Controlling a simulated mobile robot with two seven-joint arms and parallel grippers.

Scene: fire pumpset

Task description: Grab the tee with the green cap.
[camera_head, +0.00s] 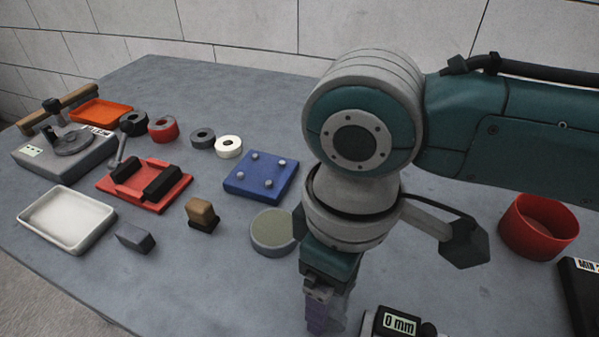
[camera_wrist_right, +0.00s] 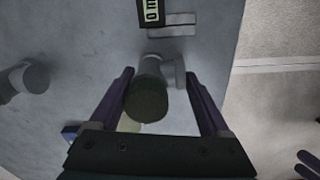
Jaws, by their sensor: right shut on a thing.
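The tee, a grey pipe fitting (camera_wrist_right: 166,70) with a dark green cap (camera_wrist_right: 147,101), shows in the right wrist view, lying between the two purple fingers of my right gripper (camera_wrist_right: 160,92). The gripper is shut on it. The cap faces the wrist camera and the grey branch reaches toward the right finger. In the head view my right gripper (camera_head: 322,310) points down over the table's front part, and the tee is mostly hidden by it. Two purple finger tips, likely of my left gripper (camera_wrist_right: 306,166), show at the right wrist view's lower right corner, cut off by the edge.
A gauge reading 0 mm (camera_head: 392,324) stands just right of the right gripper. A blue plate with pegs (camera_head: 261,190), red fixture (camera_head: 118,199), white tray (camera_head: 38,236) and red bowl (camera_head: 540,250) stand farther off.

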